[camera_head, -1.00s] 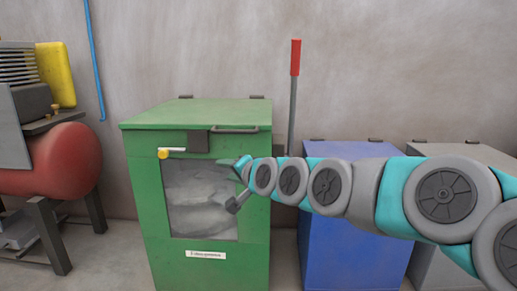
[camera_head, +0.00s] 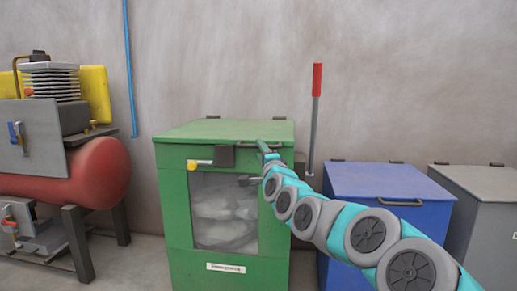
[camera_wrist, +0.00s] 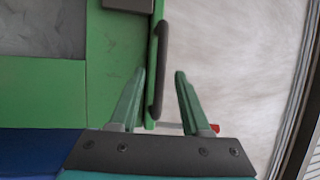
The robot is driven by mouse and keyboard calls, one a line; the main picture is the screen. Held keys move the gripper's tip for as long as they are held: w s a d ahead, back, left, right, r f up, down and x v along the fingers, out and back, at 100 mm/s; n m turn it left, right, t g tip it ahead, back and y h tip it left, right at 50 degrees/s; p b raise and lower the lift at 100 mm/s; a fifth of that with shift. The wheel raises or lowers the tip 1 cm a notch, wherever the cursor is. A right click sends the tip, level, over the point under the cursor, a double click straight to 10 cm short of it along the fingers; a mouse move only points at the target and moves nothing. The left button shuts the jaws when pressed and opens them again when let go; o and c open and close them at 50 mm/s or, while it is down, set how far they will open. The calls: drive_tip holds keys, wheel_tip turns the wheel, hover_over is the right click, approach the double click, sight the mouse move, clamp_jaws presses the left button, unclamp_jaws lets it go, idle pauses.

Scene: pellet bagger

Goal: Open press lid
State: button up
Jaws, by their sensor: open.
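The green press (camera_head: 175,215) stands against the wall with its flat lid (camera_head: 215,130) shut. A dark bar handle (camera_wrist: 159,70) runs along the lid's front edge; in the head view my gripper partly covers it. A yellow-knobbed latch (camera_head: 194,166) lies level at the lid's front left, by a dark block (camera_head: 224,156). My gripper (camera_head: 266,153) is open at the right end of the lid's front edge. In the wrist view my gripper (camera_wrist: 161,72) has its fingers on either side of the handle, with a gap to each; depth is hard to tell.
A lever with a red grip (camera_head: 317,80) rises behind the press's right side. A blue bin (camera_head: 380,185) and a grey bin (camera_head: 490,195) stand to the right. A red tank machine (camera_head: 85,172) is at the left. A blue pipe (camera_head: 129,65) runs down the wall.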

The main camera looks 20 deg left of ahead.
drive_tip(key=shift+x, duration=1.7)
clamp_jaws()
idle(0.3)
